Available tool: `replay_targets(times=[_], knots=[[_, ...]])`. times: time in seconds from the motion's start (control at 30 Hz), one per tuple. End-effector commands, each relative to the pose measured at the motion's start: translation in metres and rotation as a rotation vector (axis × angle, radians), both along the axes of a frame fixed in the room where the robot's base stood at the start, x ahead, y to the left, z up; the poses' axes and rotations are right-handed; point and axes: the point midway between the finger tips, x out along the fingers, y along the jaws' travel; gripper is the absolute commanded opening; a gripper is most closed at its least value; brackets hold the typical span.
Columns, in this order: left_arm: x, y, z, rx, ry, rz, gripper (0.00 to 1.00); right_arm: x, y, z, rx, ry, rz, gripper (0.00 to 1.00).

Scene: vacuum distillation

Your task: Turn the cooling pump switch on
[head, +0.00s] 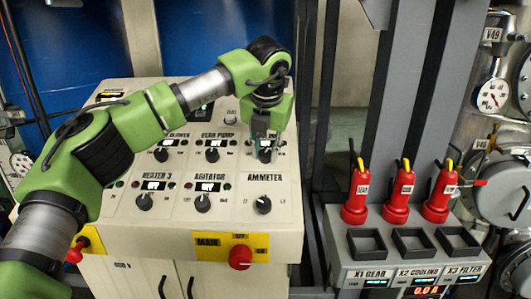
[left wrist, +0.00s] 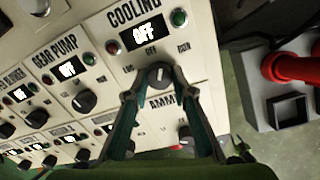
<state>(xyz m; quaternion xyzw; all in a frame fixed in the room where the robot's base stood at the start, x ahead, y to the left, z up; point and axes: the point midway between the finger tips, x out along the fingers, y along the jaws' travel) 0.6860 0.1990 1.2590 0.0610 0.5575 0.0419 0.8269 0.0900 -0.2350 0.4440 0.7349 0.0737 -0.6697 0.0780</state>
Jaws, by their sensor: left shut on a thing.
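The cooling pump switch is a black rotary knob (left wrist: 160,74) below the COOLING label, with LOC, OFF and RUN marks around it. Its white pointer line points roughly up toward OFF. The cooling display (left wrist: 142,36) above it reads OFF, between a red lamp (left wrist: 112,47) and a green lamp (left wrist: 179,17). My left gripper (left wrist: 160,80) is shut on this knob, a finger on each side. In the head view my left gripper (head: 265,146) reaches down onto the knob from above and hides most of it and its label. My right gripper is not in view.
The cream control panel (head: 130,217) has several similar knobs close by, including gear pump (head: 212,154), agitator (head: 203,203) and ammeter (head: 263,205). A red main switch (head: 240,257) sits on the front. A grey box (head: 350,274) with red plugs (head: 397,207) stands to the right.

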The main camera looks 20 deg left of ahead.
Motion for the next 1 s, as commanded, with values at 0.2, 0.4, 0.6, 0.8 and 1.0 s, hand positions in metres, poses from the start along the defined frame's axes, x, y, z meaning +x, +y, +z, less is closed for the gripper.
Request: replay_targets(times=[0.2, 0.4, 0.6, 0.8, 1.0], knots=[[0.0, 0.0007, 0.0004, 0.069, 0.02, -0.185, 0.02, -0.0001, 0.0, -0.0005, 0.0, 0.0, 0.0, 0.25], [0.0, 0.0011, 0.0006, 0.125, 0.035, -0.329, 0.02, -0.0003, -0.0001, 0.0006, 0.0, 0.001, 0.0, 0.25], [0.0, 0.0011, 0.0005, 0.165, 0.046, -0.434, 0.02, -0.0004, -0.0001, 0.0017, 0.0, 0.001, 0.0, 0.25], [0.0, 0.0013, 0.0004, 0.187, 0.053, -0.493, 0.02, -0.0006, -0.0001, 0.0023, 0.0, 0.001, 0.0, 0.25], [0.0, 0.0013, 0.0004, 0.196, 0.055, -0.515, 0.02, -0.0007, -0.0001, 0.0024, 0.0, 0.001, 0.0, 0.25]])
